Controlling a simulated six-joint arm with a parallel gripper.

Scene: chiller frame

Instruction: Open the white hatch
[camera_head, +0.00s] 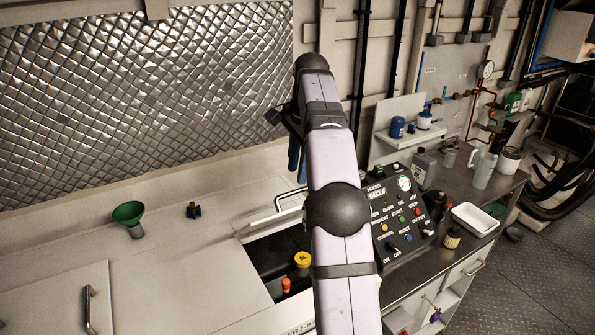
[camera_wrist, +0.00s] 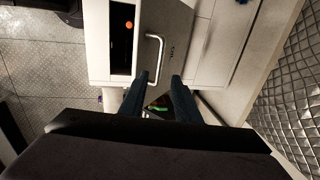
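The white hatch (camera_wrist: 181,28) shows in the wrist view as a pale panel with small lettering and a curved metal handle (camera_wrist: 160,55). It stands off the dark opening (camera_wrist: 121,55) on its left, so the hatch is at least partly open; its exact angle is unclear. In the head view the handle (camera_head: 290,193) shows behind the opening (camera_head: 270,255), partly hidden by my arm. My gripper (camera_wrist: 161,80) is open and empty, its two dark fingers apart, just below the handle in the wrist view.
A yellow cap (camera_head: 302,259) and an orange cap (camera_head: 286,285) are inside the opening. A control panel (camera_head: 398,212) is to the right. The quilted wall (camera_head: 140,90) rises behind.

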